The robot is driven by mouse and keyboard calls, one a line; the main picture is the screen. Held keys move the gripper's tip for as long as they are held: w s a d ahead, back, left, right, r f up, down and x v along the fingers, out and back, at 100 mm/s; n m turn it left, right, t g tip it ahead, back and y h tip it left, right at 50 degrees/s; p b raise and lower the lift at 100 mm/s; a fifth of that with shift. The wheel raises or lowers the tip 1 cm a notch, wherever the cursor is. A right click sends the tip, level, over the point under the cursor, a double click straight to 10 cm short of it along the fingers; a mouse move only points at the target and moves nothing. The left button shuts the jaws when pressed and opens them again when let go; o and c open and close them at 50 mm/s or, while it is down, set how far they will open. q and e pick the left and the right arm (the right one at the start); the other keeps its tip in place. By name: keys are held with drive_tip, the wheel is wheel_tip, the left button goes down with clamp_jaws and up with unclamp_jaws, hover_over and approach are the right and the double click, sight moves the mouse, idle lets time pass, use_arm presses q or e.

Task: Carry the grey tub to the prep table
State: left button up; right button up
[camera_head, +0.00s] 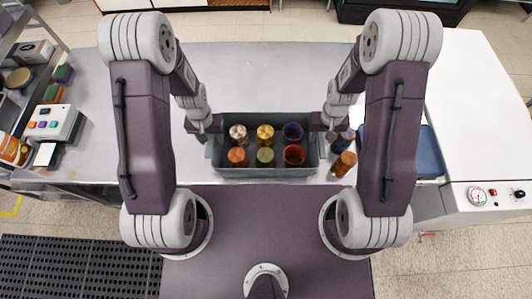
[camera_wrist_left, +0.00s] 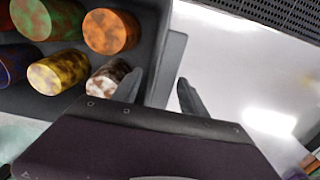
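The grey tub (camera_head: 265,173) stands on the metal counter in front of me, with several coloured, mottled cylinders inside; its wall also shows in the left wrist view (camera_wrist_left: 150,40). My left gripper (camera_head: 212,130) is at the tub's left end. In the left wrist view my left gripper (camera_wrist_left: 170,88) has its fingers apart, with the tub's light grey end ledge (camera_wrist_left: 174,58) between or just beyond them; I cannot tell if they touch it. My right gripper (camera_head: 319,130) is at the tub's right end, its fingertips too small to read. I cannot identify the prep table for certain.
An orange cylinder (camera_head: 344,164) and a dark one (camera_head: 342,140) stand right of the tub, close to my right arm. A blue tray (camera_head: 429,152) lies further right beside a white unit with a gauge (camera_head: 477,196). The counter (camera_head: 265,75) behind the tub is clear.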

use_arm(q)
drive_tip(key=shift+r, duration=0.1)
wheel_tip(320, 180, up, 12)
use_arm(e)
wheel_tip(320, 180, up, 12)
idle(0.7)
idle(0.3)
